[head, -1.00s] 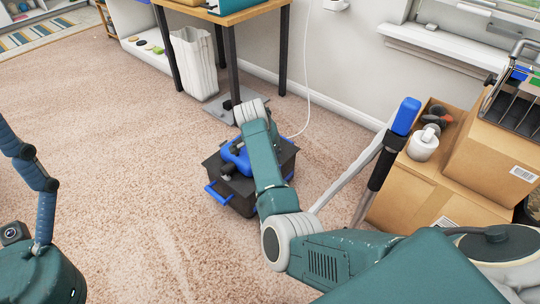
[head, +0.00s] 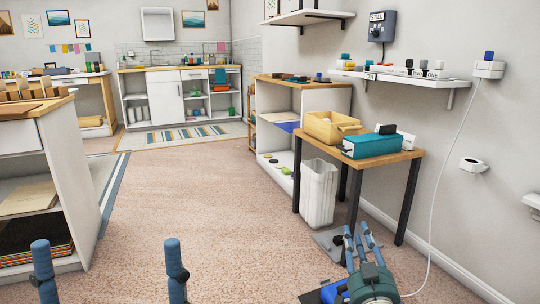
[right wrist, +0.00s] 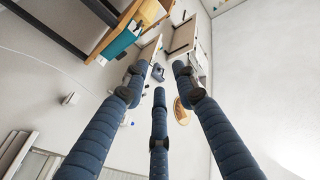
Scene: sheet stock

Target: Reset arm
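My right gripper (head: 360,232) shows at the lower right of the head view, with blue fingers pointing up and the teal wrist below. In the right wrist view its three fingers (right wrist: 160,78) are spread, with nothing between them. My left gripper (head: 108,255) shows only as two blue fingers standing far apart at the bottom left of the head view. Nothing shows between them; its palm is out of frame. The black and blue toolbox (head: 312,296) is partly visible at the bottom edge, mostly hidden by my right gripper.
A wood-topped table (head: 400,161) with a yellow bin (head: 331,127) and a teal box (head: 372,146) stands beyond my right gripper. A white shelf unit (head: 75,170) stands left. The carpet between (head: 200,200) is clear.

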